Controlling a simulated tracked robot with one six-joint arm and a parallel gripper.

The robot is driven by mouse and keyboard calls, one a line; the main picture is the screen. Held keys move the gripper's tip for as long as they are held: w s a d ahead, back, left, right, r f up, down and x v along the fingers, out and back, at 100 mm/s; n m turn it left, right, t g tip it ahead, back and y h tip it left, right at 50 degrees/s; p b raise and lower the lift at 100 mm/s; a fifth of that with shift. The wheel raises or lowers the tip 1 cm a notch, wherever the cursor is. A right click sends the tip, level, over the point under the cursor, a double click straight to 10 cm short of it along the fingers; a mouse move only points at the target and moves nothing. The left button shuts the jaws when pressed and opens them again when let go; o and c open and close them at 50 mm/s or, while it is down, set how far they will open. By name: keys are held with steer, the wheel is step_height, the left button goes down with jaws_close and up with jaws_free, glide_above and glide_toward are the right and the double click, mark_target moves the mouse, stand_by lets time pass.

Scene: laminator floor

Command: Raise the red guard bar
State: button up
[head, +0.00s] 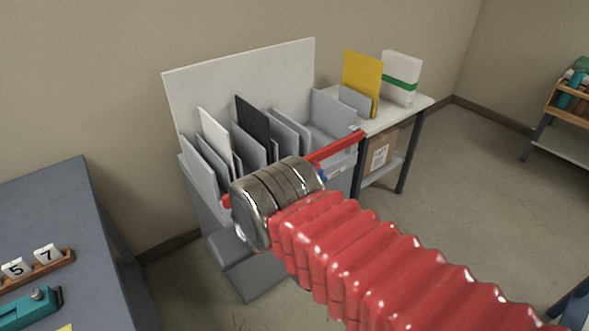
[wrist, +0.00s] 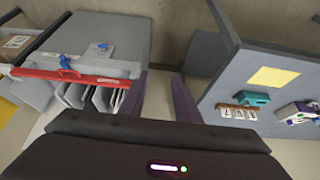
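The red guard bar (head: 333,147) runs across the front of a grey sorting rack (head: 240,45) with several upright dividers and sheets. My arm hides the middle of the bar in the head view. In the wrist view the bar (wrist: 85,78) lies to the left, with a small blue part (wrist: 66,63) on it. My gripper (wrist: 163,84) shows in the wrist view as two dark fingers with a gap between them. It is open and empty, and the bar is outside the fingers, to their left. In the head view the fingers are hidden behind my metal wrist.
A grey table (head: 45,215) stands at the left with number tiles (head: 45,256) and a teal device (head: 30,308). A small side table (head: 418,102) at the right of the rack holds a yellow folder (head: 361,80) and a white box (head: 401,75). Open floor lies to the right.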

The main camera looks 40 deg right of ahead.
steer(key=shift+w, duration=0.1)
stand_by(0.3)
steer(key=w+d+f+m+g+y, duration=0.15)
steer(key=w+f+m+y, duration=0.35)
steer(key=w, duration=0.7)
steer(key=w+d+f+m+t+y, duration=0.3)
steer(key=w+d+f+t, duration=0.15)
steer(key=w+d, duration=0.65)
steer(key=m+t+h, duration=0.7)
steer(key=m+h, duration=0.1)
steer(key=m, duration=0.2)
glide_toward(310, 172)
steer(key=s+d, duration=0.1)
steer(key=s, duration=0.2)
steer(key=shift+s, duration=0.1)
steer(key=x, duration=1.3)
steer(key=shift+w+a, duration=0.2)
steer(key=shift+w, duration=0.25)
